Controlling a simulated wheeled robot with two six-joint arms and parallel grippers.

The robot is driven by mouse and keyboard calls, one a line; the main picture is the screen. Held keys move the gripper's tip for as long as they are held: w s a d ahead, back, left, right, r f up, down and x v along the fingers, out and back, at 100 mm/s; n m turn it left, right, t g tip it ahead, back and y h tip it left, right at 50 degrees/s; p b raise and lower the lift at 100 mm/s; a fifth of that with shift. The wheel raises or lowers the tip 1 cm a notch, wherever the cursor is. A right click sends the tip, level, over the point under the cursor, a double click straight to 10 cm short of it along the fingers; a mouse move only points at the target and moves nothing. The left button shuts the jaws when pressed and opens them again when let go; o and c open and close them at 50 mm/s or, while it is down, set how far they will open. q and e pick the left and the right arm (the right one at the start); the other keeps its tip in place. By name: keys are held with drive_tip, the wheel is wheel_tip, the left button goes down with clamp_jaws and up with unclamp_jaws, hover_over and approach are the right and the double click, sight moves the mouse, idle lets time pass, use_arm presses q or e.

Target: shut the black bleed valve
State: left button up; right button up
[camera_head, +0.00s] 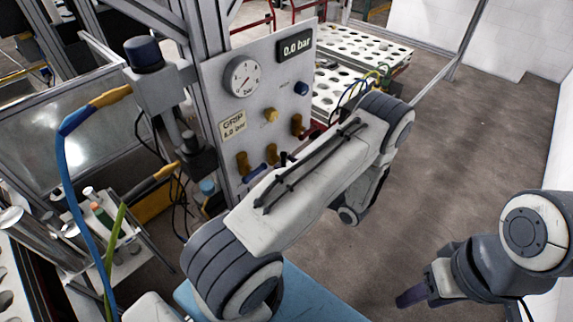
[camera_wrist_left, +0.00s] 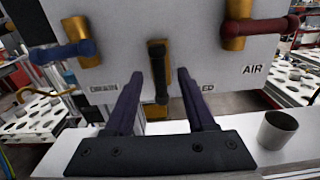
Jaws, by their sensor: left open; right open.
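The black bleed valve shows in the left wrist view as a brass body with a black lever (camera_wrist_left: 160,88) hanging straight down from it on the grey panel (camera_wrist_left: 115,25). My left gripper (camera_wrist_left: 157,74) is open, with one dark finger to each side of the lever. A gap shows on both sides; I cannot tell how deep the lever lies between the fingers. My right gripper (camera_head: 412,297) is open and empty at the lower right, away from the panel.
A blue-handled valve (camera_wrist_left: 62,52) is left of the black lever and a red-handled valve (camera_wrist_left: 260,28) is right of it, by the AIR label. A metal cup (camera_wrist_left: 277,130) stands at the right. The display (camera_head: 296,47) reads 0.0 bar. Open floor (camera_head: 440,190) lies right of the panel.

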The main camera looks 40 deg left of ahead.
use_arm(q)
drive_tip(key=d+b, duration=0.4)
drive_tip(key=d, duration=0.5)
drive_tip(key=shift+s+d, duration=0.3)
drive_tip(key=shift+s, duration=0.05)
